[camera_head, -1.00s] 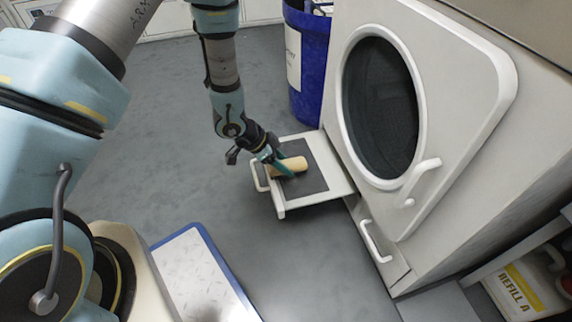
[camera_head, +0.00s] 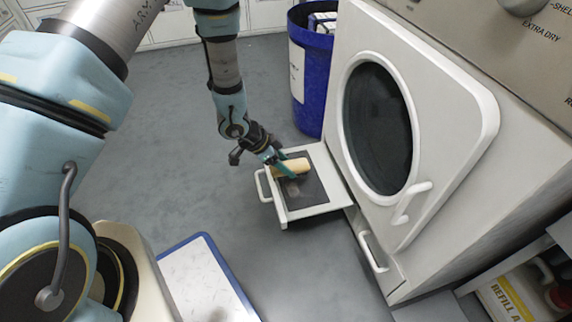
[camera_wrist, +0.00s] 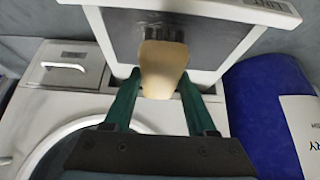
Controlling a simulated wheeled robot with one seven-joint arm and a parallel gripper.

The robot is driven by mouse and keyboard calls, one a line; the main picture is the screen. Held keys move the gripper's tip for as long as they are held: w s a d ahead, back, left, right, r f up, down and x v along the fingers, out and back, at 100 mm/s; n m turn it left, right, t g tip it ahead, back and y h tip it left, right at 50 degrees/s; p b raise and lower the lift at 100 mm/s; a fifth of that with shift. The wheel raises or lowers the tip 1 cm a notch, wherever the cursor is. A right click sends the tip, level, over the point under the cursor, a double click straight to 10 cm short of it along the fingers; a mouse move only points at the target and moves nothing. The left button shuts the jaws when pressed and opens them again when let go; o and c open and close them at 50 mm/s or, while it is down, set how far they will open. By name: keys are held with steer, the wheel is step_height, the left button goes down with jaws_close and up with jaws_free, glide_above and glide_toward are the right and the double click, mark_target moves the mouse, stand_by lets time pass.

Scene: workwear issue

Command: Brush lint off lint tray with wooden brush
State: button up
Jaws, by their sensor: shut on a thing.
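The wooden brush (camera_head: 290,168) is a pale block with dark bristles. My gripper (camera_head: 280,160) is shut on it over the pulled-out lint tray. In the wrist view the brush (camera_wrist: 162,68) sits between the green fingers of my gripper (camera_wrist: 160,92), its dark bristle end towards the tray. The lint tray (camera_head: 325,169) is a white drawer with a dark screen and a front handle, out from the white dryer. A faint greyish-brown lint patch (camera_head: 294,187) shows on the screen below the brush. The tray's white frame also shows in the wrist view (camera_wrist: 205,77). Whether the bristles touch the screen is unclear.
The dryer (camera_head: 462,190) with its round dark door stands right of the tray. A blue bin (camera_head: 312,95) stands behind the tray, close to the dryer. A lower handle (camera_head: 374,252) sticks out below the door. Grey floor left of the tray is clear.

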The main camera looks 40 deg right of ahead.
steer(key=shift+r+p, duration=0.5)
steer(key=shift+r, duration=0.4)
step_height(320, 180, up, 3)
steer(key=p, duration=0.3)
steer(key=shift+r, duration=0.1)
